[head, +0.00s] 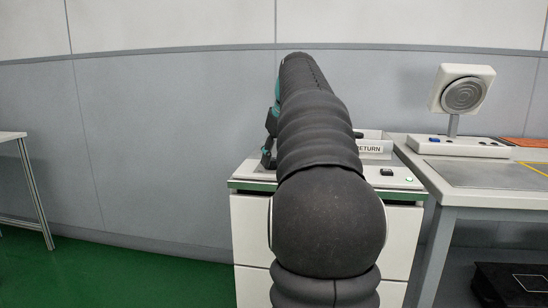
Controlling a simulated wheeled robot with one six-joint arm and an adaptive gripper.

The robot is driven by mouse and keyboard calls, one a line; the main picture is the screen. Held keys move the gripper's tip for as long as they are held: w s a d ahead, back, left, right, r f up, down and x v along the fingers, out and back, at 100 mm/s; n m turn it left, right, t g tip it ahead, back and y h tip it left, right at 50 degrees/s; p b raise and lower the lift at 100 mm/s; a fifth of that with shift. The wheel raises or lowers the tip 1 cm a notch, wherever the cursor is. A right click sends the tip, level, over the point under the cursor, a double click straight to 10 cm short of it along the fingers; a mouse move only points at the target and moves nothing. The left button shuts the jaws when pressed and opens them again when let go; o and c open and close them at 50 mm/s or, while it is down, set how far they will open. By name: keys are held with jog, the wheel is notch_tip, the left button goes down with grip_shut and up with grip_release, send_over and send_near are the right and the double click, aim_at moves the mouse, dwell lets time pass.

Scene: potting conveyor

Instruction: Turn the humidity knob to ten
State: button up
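No humidity knob can be made out in the head view. My arm fills the middle of the picture and hides much of the white cabinet's top (405,182). Part of my gripper (268,157) shows as dark pieces at the left edge of the arm, low over the cabinet's left side. Its fingertips are mostly hidden, so I cannot tell whether it is open, shut or touching anything. A black switch (386,172) and a small green light (409,179) show on the cabinet's top right of my arm.
A sign ending in "ETURN" (371,149) stands at the cabinet's back. A workbench (470,175) adjoins on the right, carrying a control box (458,147) and a round-faced device (463,93) on a post. A white table (12,136) stands far left. Green floor between is clear.

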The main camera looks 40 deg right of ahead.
jog(key=shift+m, duration=0.3)
jog(key=m+p, duration=0.1)
jog(key=m+h+p, duration=0.1)
jog(key=m, duration=0.1)
jog(key=shift+a+r+m+g+h, duration=0.1)
jog(key=shift+a+m+g+h, duration=0.05)
jog(key=shift+m+g+h, duration=0.15)
jog(key=shift+w+m+g+h+p, duration=0.1)
jog(key=shift+m+g+h+p, duration=0.2)
jog(key=shift+m+p, duration=0.65)
jog(key=shift+m+g+h+p, duration=0.2)
jog(key=shift+m+h+p, duration=0.25)
jog(key=shift+m, duration=0.8)
jog(key=o, duration=1.1)
jog(key=shift+o, duration=0.2)
jog(key=v, duration=1.2)
